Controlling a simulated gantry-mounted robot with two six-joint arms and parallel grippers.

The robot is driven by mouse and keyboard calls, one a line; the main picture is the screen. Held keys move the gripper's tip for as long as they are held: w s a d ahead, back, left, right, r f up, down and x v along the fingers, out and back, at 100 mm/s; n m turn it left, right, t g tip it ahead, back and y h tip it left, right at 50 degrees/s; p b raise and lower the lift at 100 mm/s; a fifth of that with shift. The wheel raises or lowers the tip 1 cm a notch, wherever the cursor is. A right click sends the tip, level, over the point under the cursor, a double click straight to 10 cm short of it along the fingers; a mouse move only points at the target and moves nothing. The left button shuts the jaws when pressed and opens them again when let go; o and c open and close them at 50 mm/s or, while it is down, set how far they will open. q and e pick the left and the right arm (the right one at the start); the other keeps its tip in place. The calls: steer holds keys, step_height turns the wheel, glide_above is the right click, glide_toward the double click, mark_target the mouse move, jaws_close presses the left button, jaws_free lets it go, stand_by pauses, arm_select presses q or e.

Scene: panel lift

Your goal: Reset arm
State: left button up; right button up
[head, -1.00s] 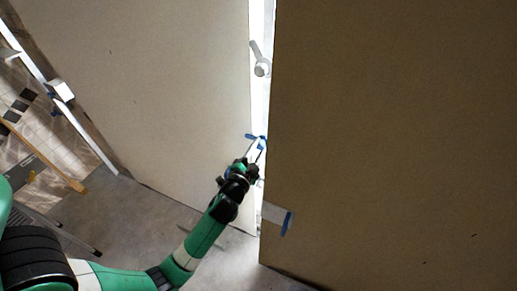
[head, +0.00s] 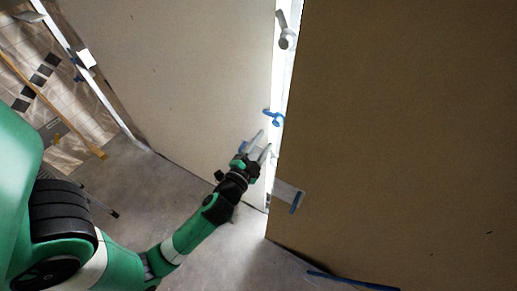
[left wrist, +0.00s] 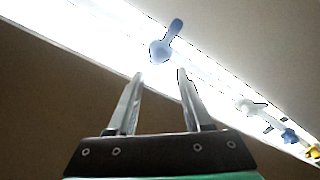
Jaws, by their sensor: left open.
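My left arm comes in from the left in the head view. Its gripper (head: 262,145) is open and empty in front of the bright gap between two panels. In the left wrist view its two fingers (left wrist: 158,85) stand apart with nothing between them. A blue handle-like piece (head: 273,117) sits at the gap just beyond and above the fingertips. A blue piece also shows in the left wrist view (left wrist: 162,48), past the fingertips and apart from them. My right gripper is in neither view.
A light panel (head: 180,80) stands left of the gap and a brown panel (head: 400,140) right of it. A grey knob-like piece (head: 287,38) sits higher in the gap. Bare floor (head: 205,255) lies below.

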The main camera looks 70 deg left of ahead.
arm_select(q)
steer(key=v, duration=0.3)
steer(key=shift+s, duration=0.1)
steer(key=shift+d, duration=0.15)
